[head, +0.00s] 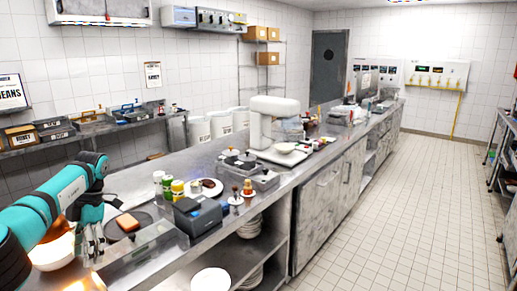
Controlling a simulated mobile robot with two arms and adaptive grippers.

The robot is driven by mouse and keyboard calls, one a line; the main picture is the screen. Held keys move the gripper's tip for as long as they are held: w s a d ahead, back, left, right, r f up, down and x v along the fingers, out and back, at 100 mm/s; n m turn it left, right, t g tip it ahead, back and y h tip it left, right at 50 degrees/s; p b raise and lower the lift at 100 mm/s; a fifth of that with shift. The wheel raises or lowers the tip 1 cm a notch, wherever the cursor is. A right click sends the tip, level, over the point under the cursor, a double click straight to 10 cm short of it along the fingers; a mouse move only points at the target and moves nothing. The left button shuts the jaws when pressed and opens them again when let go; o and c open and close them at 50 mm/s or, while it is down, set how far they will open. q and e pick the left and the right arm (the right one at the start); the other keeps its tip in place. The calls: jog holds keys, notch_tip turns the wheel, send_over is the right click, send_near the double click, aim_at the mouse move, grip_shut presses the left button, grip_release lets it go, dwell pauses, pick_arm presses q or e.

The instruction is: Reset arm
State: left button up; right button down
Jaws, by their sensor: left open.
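My left arm (60,205), teal and black, reaches in from the left. My left gripper (92,245) points down at the near left end of the steel counter. It is open, and I see nothing held in it. A pale bowl (52,252) is partly hidden behind the arm. My right gripper is not in view.
Bottles (178,190), a dark boxy device (197,214) and a plate with food (207,187) crowd the counter near the arm. A white mixer-like machine (272,118) stands farther back. White plates (211,281) sit on the lower shelf. The tiled floor (400,210) at right is clear.

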pick_arm(q)
jog(key=s+d+f+n+t+h, duration=0.1)
jog(key=d+f+n+t+h, duration=0.5)
jog(key=d+f, duration=1.1)
jog(key=d+f+n+t+h, duration=0.5)
jog(key=d+f+n+h, duration=0.25)
jog(key=d+f, duration=0.95)
jog(key=s+a+f+n+y, duration=0.55)
jog(key=s+f+n, duration=0.35)
jog(key=s+f, duration=0.25)
jog(key=s+a+f+n+y, duration=0.4)
jog(key=s+a+f+n, duration=0.3)
jog(key=s+f+n, duration=0.4)
jog(key=s+a+f+n+g+y, duration=0.1)
jog(key=s+f+n+g, duration=0.1)
jog(key=s, duration=1.1)
jog(key=s+a+f+n+g+y, duration=0.1)
jog(key=s+f+n+g, duration=0.2)
jog(key=s, duration=1.1)
notch_tip(320, 180, down, 3)
jog(key=shift+s+a+f+g, duration=0.1)
jog(key=shift+s+a+g, duration=0.15)
jog(key=shift+g, duration=0.35)
jog(key=shift+w, duration=0.1)
